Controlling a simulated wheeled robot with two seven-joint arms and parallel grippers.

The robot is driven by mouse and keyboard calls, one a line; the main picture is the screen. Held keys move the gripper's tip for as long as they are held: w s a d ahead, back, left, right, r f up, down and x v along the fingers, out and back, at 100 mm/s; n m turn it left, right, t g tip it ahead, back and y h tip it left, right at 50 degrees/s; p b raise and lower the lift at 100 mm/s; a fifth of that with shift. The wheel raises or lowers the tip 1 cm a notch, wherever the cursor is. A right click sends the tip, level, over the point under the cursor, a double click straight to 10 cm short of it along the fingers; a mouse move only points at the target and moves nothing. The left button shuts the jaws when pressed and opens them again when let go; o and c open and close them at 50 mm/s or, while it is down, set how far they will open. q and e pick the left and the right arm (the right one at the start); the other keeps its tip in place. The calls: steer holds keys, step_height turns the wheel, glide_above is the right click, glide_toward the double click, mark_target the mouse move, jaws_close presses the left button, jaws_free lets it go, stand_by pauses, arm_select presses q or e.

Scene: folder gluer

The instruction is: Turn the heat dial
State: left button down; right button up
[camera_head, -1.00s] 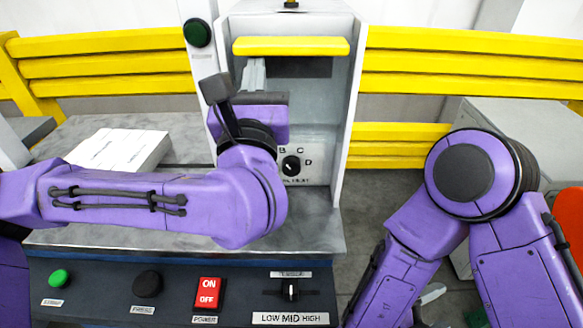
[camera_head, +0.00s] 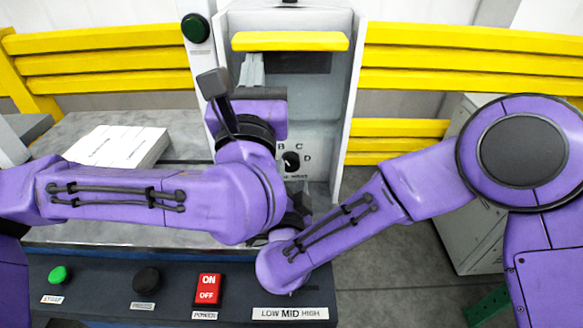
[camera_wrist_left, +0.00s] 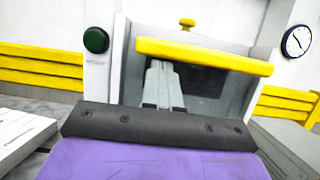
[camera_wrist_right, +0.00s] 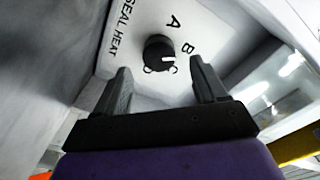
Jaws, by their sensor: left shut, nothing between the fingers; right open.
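The heat dial (camera_head: 291,160) is a round black knob on the pale upright panel, with letters B, C and D showing around it.
The yellow bar (camera_head: 290,41) crosses the machine above my left gripper. A white stack (camera_head: 118,146) lies on the left table. The console (camera_head: 120,300) in front has a green button, a black button and a red ON/OFF switch (camera_head: 208,289). My arms cross close together below the dial.

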mark_target(292, 167)
steer(key=w, duration=0.4)
steer(key=shift+w+d, duration=0.1)
steer(key=c, duration=1.1)
steer(key=shift+o, duration=0.2)
steer(key=shift+m, duration=0.3)
steer(key=m, duration=0.5)
steer(key=shift+f, duration=0.15)
steer(key=m, duration=0.5)
steer(key=shift+f+m, duration=0.1)
steer(key=shift+m, duration=0.3)
steer(key=shift+g, duration=0.3)
steer(key=o, duration=1.1)
steer(key=shift+c, duration=0.2)
